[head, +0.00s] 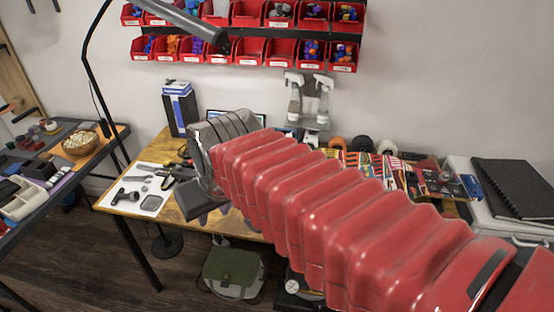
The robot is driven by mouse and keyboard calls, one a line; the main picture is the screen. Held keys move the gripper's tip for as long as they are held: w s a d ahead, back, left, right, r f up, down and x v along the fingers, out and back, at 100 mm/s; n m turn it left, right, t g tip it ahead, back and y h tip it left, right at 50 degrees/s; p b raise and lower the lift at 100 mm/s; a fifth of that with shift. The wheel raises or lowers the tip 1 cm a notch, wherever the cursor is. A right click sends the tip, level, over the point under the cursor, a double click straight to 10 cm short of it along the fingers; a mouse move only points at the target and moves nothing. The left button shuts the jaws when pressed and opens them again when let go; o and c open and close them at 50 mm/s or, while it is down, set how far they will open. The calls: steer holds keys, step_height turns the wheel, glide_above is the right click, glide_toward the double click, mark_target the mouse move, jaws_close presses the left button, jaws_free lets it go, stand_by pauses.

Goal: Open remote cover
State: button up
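My red ribbed arm reaches from the lower right toward the workbench. The grey end of my arm, with my gripper (205,165), hangs over the front part of the wooden bench (165,150). I cannot make out its fingertips or anything between them. I cannot pick out a remote or its cover for certain. My arm hides much of the middle and front of the bench.
Red bins (235,50) hang on the wall. A green-and-grey bag (232,272) sits below.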

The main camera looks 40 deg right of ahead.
steer(key=w+d+f+m, duration=0.1)
steer(key=w+d, duration=0.3)
steer(key=d, duration=0.6)
steer(key=w+d+m+g+h, duration=0.1)
steer(key=w+d, duration=0.4)
steer(key=d, duration=0.5)
steer(key=w+d+f+m, duration=0.1)
steer(key=w+d, duration=0.4)
steer(key=d, duration=0.5)
steer(key=shift+d+f+m+h, duration=0.2)
steer(key=shift+f+m+h, duration=0.15)
steer(key=shift+m, duration=0.55)
steer(key=shift+f+g, duration=0.15)
steer(key=shift+g, duration=0.15)
steer(key=x, duration=1.3)
steer(key=shift+w+f, duration=0.15)
steer(key=shift+f, duration=0.1)
jaws_close()
